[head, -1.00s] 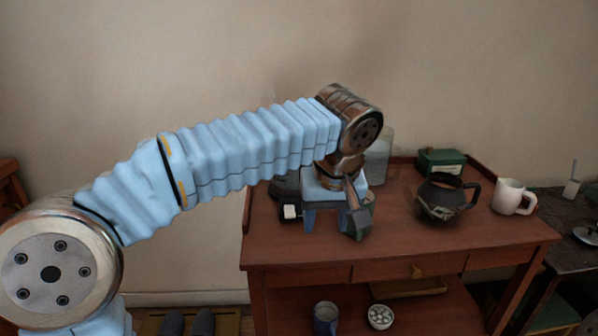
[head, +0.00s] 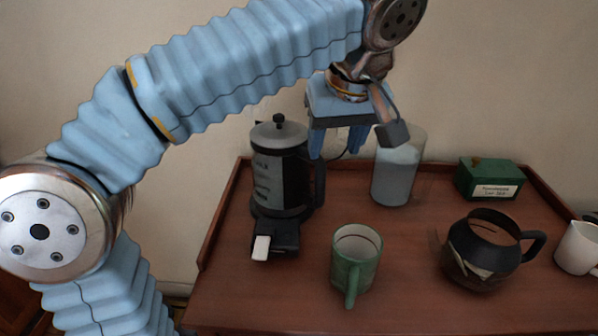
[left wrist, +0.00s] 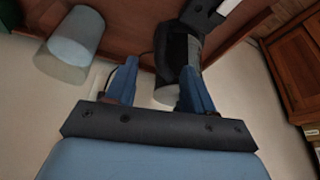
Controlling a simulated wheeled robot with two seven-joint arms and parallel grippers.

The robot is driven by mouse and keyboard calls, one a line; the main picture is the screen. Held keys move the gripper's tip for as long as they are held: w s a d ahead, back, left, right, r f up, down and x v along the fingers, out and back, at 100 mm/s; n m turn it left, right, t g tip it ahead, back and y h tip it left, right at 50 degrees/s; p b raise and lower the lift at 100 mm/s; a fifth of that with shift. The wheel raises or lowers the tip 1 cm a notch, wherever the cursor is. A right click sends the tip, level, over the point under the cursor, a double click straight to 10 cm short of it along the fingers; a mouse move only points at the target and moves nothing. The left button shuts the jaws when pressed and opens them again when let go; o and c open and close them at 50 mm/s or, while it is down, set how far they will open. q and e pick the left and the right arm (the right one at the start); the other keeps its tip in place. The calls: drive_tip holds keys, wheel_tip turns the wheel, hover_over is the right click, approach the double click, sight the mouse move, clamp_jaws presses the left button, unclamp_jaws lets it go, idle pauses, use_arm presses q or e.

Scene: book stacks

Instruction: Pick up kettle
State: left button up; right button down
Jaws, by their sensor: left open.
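The kettle (head: 280,180), a tall black and grey jug with a lid knob and a handle on its right, stands upright on a black base at the table's back left. My left gripper (head: 337,146) is open and empty, fingers pointing down, just right of the kettle near its upper part and handle. In the left wrist view the dark kettle (left wrist: 178,48) shows ahead of the open left gripper (left wrist: 158,75), nearer the right finger. I cannot tell whether the fingers touch it. My right gripper is not in view.
A clear glass container (head: 396,175) stands close right of my gripper. A green mug (head: 356,262) is in front, a dark round pot (head: 475,255) and green box (head: 490,180) to the right, a white mug (head: 578,248) at far right. The table (head: 235,300) has a raised rim.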

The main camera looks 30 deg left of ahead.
sight(322, 174)
use_arm(q)
drive_tip(key=b+x, duration=0.1)
drive_tip(key=x, duration=0.6)
drive_tip(key=shift+w+a+f, duration=0.15)
drive_tip(key=shift+f, duration=0.15)
drive_tip(key=x, duration=0.5)
drive_tip(key=shift+w+a+f+b, duration=0.2)
drive_tip(key=shift+a+f+b, duration=0.1)
drive_tip(key=shift+a, duration=0.1)
drive_tip(key=shift+c, duration=0.5)
clamp_jaws()
drive_tip(key=shift+r, duration=0.2)
